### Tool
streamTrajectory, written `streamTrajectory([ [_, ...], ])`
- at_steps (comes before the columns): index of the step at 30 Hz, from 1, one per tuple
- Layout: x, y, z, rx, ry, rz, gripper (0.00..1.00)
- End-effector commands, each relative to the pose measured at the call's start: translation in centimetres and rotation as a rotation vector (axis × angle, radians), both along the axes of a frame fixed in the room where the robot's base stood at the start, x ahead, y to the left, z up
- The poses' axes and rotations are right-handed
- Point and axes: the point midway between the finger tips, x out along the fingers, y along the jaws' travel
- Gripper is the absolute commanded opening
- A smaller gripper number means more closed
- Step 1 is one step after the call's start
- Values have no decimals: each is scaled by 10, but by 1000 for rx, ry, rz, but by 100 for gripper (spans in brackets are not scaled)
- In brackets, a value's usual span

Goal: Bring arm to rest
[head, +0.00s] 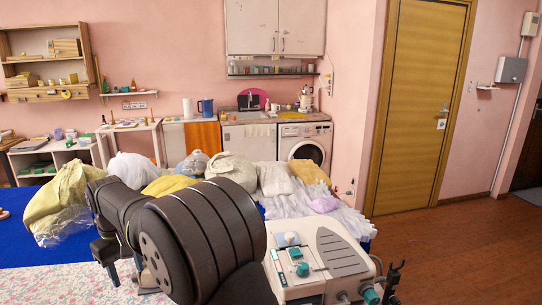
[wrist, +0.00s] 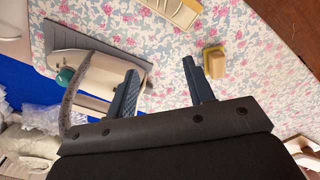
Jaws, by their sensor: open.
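My gripper shows in the wrist view (wrist: 163,82) with its two dark fingers spread apart and nothing between them. It is above a table covered with pink-and-blue floral cloth (wrist: 160,45). A pale machine with a grey panel and teal knobs (wrist: 100,78) is close to the left finger in the picture; whether they touch I cannot tell. In the head view, this machine (head: 318,262) stands right of my large black arm, which hides part of the table. No gown being pressed can be made out.
A small tan block (wrist: 214,62) lies on the cloth beyond the right finger. A pale tray (wrist: 178,10) is at the top edge. Heaped garments and plastic bags (head: 232,170) cover the table's far side. Wooden floor (head: 450,250) is open at right.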

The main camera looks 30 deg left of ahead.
Motion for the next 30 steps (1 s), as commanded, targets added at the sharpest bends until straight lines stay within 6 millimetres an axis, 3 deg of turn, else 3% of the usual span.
streamTrajectory([
  [17, 113, -23, 24, -1, 1, -162, 48],
  [30, 195, -55, 21, -2, 1, -315, 48],
])
